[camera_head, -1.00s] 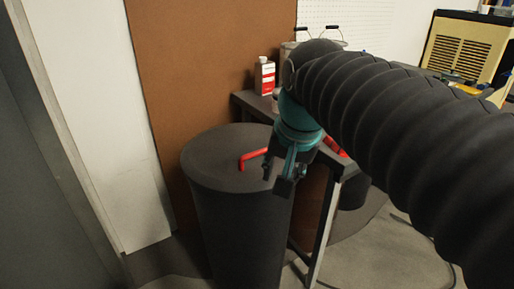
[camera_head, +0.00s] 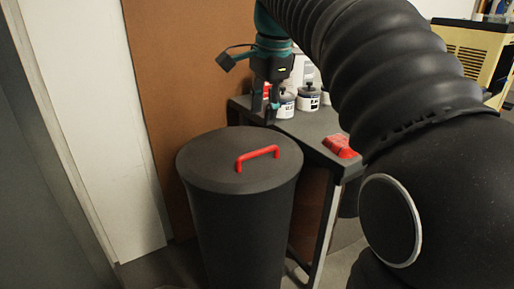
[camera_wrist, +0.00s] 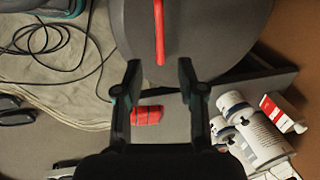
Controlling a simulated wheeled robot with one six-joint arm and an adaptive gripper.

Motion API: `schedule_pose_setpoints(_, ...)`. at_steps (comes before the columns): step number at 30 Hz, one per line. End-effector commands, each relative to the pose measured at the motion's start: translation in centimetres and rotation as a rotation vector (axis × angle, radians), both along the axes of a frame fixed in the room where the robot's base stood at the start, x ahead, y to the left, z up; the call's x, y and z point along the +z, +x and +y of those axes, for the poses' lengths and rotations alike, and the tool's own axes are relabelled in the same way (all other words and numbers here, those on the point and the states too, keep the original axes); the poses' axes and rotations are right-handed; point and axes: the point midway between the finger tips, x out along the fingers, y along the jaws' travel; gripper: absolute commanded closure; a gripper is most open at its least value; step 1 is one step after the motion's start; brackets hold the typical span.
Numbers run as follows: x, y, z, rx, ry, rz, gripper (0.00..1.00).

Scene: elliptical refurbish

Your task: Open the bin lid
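The bin (camera_head: 240,225) is a tall dark grey round bin standing on the floor. Its flat grey lid (camera_head: 210,162) is shut on top. The lid carries a red bar handle (camera_head: 257,156), which also shows in the wrist view (camera_wrist: 159,30) near the top centre.
A dark table (camera_head: 312,128) stands right beside the bin. It holds white containers (camera_head: 308,97) and a red object (camera_head: 340,146). A red-and-white bottle (camera_wrist: 283,113) is right of my fingers in the wrist view. A brown panel (camera_head: 185,80) stands behind the bin. Cables (camera_wrist: 75,50) lie on a cloth.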

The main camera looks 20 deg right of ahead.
Motion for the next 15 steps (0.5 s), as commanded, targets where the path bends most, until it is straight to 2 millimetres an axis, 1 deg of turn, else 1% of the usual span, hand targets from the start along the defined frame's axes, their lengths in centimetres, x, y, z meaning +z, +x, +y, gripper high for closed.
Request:
schedule_pose_setpoints(1, -1.3, 0.1, 0.1, 0.001, 0.0, 0.002, 0.61)
schedule_pose_setpoints(6, -4.4, 0.7, 0.3, 0.001, -0.001, 0.002, 0.61)
schedule_pose_setpoints(12, -7.6, 1.3, 0.4, 0.001, 0.0, 0.001, 0.61)
schedule_pose_setpoints(15, -8.7, 1.6, 0.5, 0.001, 0.0, 0.001, 0.61)
